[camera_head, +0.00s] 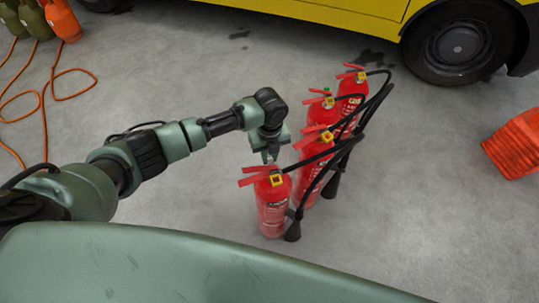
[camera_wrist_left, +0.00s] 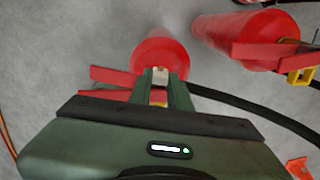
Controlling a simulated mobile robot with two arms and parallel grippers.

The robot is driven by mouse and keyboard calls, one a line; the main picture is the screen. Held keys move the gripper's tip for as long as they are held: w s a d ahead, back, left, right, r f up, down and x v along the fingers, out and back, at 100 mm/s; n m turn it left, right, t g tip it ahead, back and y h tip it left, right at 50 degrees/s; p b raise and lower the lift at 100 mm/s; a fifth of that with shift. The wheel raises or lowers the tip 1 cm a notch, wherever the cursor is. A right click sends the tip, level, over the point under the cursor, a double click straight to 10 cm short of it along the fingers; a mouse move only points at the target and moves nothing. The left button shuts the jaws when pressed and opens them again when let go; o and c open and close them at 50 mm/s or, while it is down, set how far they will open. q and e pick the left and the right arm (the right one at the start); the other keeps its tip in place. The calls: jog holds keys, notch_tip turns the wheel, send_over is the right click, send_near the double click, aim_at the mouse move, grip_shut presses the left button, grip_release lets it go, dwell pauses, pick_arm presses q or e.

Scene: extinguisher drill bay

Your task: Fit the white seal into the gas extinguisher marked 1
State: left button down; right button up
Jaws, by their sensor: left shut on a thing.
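Several red fire extinguishers stand in a slanting row on the floor. The nearest extinguisher (camera_head: 272,212) has red levers, a yellow part at its valve and a black hose; no number 1 is readable on any of them. My left gripper (camera_head: 269,157) points down at the far side of its head. In the left wrist view, the gripper (camera_wrist_left: 160,86) is shut on a small whitish piece, the white seal (camera_wrist_left: 160,75), held between the fingertips over the top of a red extinguisher body (camera_wrist_left: 160,52). I cannot tell whether the seal touches the extinguisher. My right gripper is not in view.
Further extinguishers (camera_head: 318,160) with black hoses and horns stand close behind the nearest one. A yellow vehicle (camera_head: 330,12) is at the back. An orange-red object (camera_head: 515,145) is at right. Grey floor between is clear.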

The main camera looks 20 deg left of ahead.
pick_arm(q)
jog(key=c, duration=1.2)
grip_release()
jog(key=shift+c, duration=0.2)
notch_tip(320, 180, up, 8)
jog(key=shift+f, duration=0.1)
